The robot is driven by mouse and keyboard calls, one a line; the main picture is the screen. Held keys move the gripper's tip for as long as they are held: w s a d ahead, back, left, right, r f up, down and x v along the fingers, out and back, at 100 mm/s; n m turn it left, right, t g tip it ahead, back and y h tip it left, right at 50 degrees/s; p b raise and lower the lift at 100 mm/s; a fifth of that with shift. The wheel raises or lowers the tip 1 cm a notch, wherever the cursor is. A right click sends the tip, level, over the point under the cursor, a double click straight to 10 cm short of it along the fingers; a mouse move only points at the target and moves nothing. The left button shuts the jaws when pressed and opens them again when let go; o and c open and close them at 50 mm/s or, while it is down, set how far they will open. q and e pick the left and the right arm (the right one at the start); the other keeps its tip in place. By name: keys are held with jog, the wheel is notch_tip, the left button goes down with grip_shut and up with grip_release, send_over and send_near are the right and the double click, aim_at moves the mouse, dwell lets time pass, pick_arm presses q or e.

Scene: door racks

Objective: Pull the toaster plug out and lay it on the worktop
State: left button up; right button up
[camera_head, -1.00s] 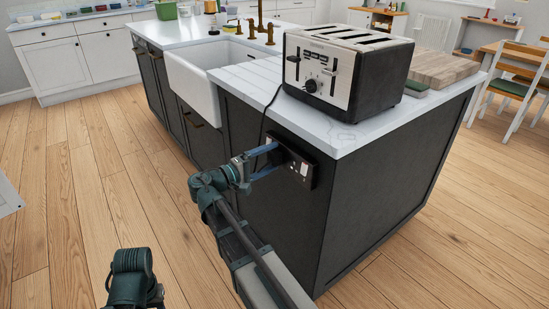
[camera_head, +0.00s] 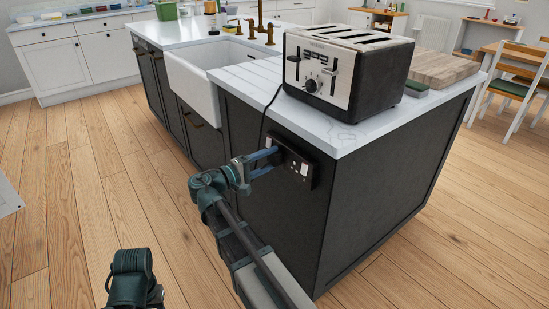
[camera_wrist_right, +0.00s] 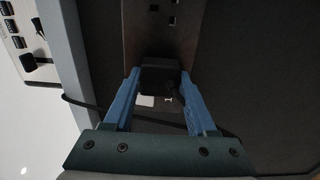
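The black toaster plug (camera_wrist_right: 160,76) sits at the dark socket plate (camera_head: 300,168) on the end of the island. My right gripper (camera_head: 275,158) reaches it from the left. In the right wrist view its blue fingers (camera_wrist_right: 160,82) lie against both sides of the plug, with no clear gap. The pins are hidden. The toaster (camera_head: 346,70), silver and black, stands on the pale worktop (camera_head: 245,76). Its black cord (camera_head: 266,117) hangs over the worktop edge to the socket. Of my left arm only a dark part shows at the bottom; its gripper is not seen.
A white sink (camera_head: 192,85) and brass taps (camera_head: 262,28) are left of the toaster. A wooden board (camera_head: 440,69) and a small green item (camera_head: 416,88) lie to its right. The ribbed worktop left of the toaster is bare. The floor around the island is clear.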

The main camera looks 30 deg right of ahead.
grip_shut()
jog(key=shift+s+a, duration=0.15)
jog(key=shift+a, duration=1.35)
jog(key=shift+s+a, duration=0.1)
jog(key=shift+a, duration=1.35)
jog(key=shift+a, duration=0.15)
jog(key=shift+s+a, duration=0.1)
jog(key=shift+a, duration=1.3)
jog(key=shift+r, duration=0.1)
notch_tip(320, 180, up, 21)
jog(key=p, duration=2.1)
